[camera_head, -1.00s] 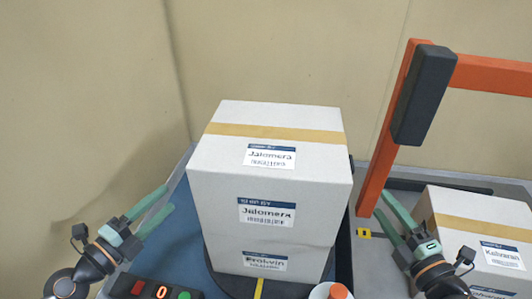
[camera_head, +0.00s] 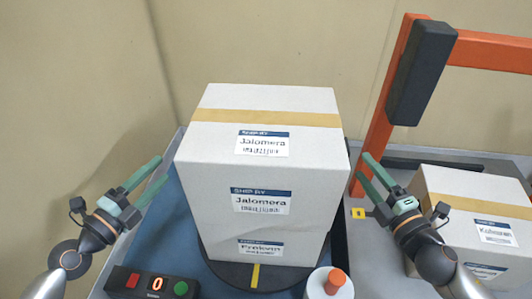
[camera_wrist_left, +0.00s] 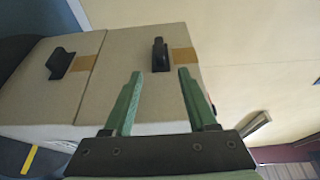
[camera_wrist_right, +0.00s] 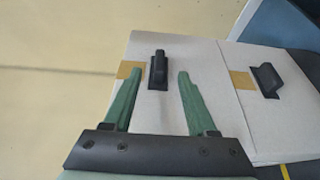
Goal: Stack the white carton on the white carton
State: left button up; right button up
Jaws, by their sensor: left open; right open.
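The upper white carton (camera_head: 262,156), with a tan tape strip and Jalomera labels, sits on the lower white carton (camera_head: 225,250), whose label is partly cut off by perspective. My left gripper (camera_head: 158,168) is open and empty to the left of the stack. In the left wrist view, black handles show on the sides of the upper carton (camera_wrist_left: 125,80) and the lower carton (camera_wrist_left: 35,100). My right gripper (camera_head: 363,165) is open and empty to the right of the stack. The right wrist view shows the upper carton (camera_wrist_right: 205,65) and the lower carton (camera_wrist_right: 285,110) with matching handles, apart from the fingers.
Another white carton (camera_head: 465,200) stands at the right on a grey surface. An orange frame (camera_head: 375,140) with a dark box (camera_head: 422,72) rises behind it. A control box (camera_head: 152,286) and a white canister with an orange knob (camera_head: 330,285) are in front.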

aim_at(349, 148)
pick_arm(q)
jog(key=x, duration=1)
jog(key=shift+w+d, duration=0.1)
jog(key=shift+w, duration=0.1)
pick_arm(e)
jog(key=x, duration=1)
jog(key=shift+w, duration=0.25)
pick_arm(q)
jog(key=shift+c, duration=0.4)
pick_arm(e)
jog(key=shift+c, duration=0.4)
pick_arm(q)
grip_shut()
pick_arm(e)
grip_shut()
pick_arm(q)
jog(key=shift+r, duration=0.25)
pick_arm(e)
jog(key=shift+r, duration=0.25)
